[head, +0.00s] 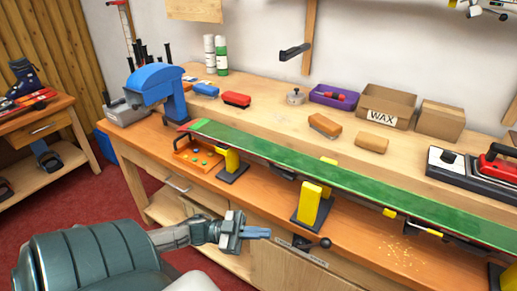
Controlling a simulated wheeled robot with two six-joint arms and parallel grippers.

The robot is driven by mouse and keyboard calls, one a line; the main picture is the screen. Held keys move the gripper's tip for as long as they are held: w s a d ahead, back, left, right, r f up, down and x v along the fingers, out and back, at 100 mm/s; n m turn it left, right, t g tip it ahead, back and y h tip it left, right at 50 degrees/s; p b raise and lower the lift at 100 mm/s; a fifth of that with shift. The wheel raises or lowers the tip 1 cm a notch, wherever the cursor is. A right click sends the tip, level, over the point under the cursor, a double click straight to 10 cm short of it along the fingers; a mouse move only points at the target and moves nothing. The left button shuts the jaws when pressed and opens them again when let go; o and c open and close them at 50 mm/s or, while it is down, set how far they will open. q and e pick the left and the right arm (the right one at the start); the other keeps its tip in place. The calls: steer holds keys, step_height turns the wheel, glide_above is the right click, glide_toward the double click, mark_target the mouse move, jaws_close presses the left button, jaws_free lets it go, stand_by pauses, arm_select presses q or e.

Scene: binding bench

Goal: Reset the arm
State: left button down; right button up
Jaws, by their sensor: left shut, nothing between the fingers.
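My left gripper (257,233) is in the lower middle of the head view, in front of the bench's front edge. Its fingers are together with nothing between them, pointing right. It is apart from the bench (350,243) and from everything on it. My left arm comes in from the lower left. My right gripper does not show.
A long green ski or board (330,176) lies on yellow-topped stands (313,205) along the bench. A blue machine (156,85), an orange tray (184,157), a WAX box (388,107) and a red-handled iron (497,167) stand around it. Red floor shows at left.

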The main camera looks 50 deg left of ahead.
arm_select(q)
steer(key=shift+a+f, duration=0.1)
steer(key=shift+a, duration=0.05)
stand_by(0.5)
steer(key=w+a+f+n+t+y, duration=0.1)
steer(key=a+f+n+y, duration=0.2)
steer(key=f+y, duration=0.35)
steer(key=a+f+n+t+y, duration=0.1)
steer(key=a+f+n+y, duration=0.3)
steer(key=f, duration=0.6)
steer(key=w+a+f+n+t+y, duration=0.1)
steer(key=a+f+n+t+y, duration=0.15)
steer(key=f+y, duration=0.45)
steer(key=s+d+f+n+g+y, duration=0.1)
steer(key=s+f+n+g, duration=0.15)
steer(key=s+f, duration=0.45)
steer(key=s+f+n+g+y, duration=0.15)
steer(key=f+g, duration=0.25)
steer(key=f, duration=0.7)
steer(key=s+d+f+g, duration=0.4)
steer(key=s+d+f, duration=0.2)
steer(key=s, duration=0.3)
steer(key=s+d+f+g+h, duration=0.1)
steer(key=s+d+f+g, duration=0.3)
steer(key=s+d+f, duration=0.3)
steer(key=s+f, duration=0.1)
steer(key=s, duration=0.2)
steer(key=shift+h, duration=0.3)
